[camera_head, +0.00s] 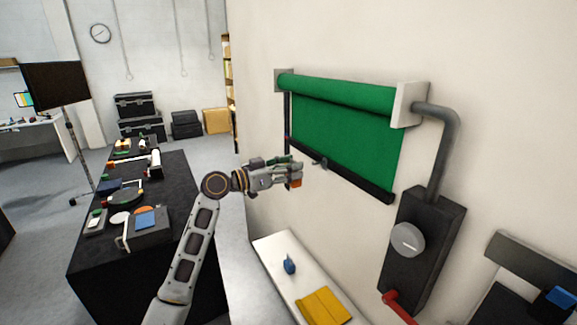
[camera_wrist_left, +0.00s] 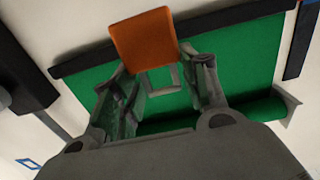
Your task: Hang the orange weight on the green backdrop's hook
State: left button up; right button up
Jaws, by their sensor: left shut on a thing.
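The orange weight (camera_wrist_left: 143,38) is a blocky piece with a grey loop (camera_wrist_left: 163,77). In the head view only a small part of it (camera_head: 296,183) shows at my left gripper's tip. My left gripper (camera_head: 292,172) is shut on the weight and holds it in the air at the backdrop's lower left. The green backdrop (camera_head: 345,122) hangs from a roller on the wall, with a dark bar along its bottom. A small dark piece, apparently the hook (camera_head: 320,163), sits at this bar, just right of the gripper and apart from it. My right gripper is out of view.
Below the backdrop is a white bench (camera_head: 270,243) with a blue weight (camera_head: 289,264) and a yellow cloth (camera_head: 323,306). A black box with a grey knob (camera_head: 407,239) and a red handle is on the right wall. A cluttered black table (camera_head: 90,262) stands left.

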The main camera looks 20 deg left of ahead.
aim_at(324, 164)
pick_arm(q)
jog(key=shift+d, duration=0.1)
jog(key=shift+w+d+r, duration=0.1)
jog(key=shift+w, duration=0.1)
dwell(0.5)
jog(key=shift+w+d+p, duration=0.2)
jog(key=shift+w+p, duration=0.05)
jog(key=shift+p, duration=0.05)
jog(key=shift+f+p+x, duration=0.2)
jog(key=shift+p+x, duration=0.45)
jog(key=shift+x, duration=1.25)
jog(key=shift+f+p+x, duration=0.2)
jog(key=shift+p+x, duration=0.4)
jog(key=shift+x, duration=1.25)
jog(key=shift+w+d+f+b, duration=0.4)
jog(key=shift+w+f+b, duration=0.1)
jog(key=shift+b, duration=0.6)
jog(key=o, duration=1.3)
jog(key=shift+f, duration=0.1)
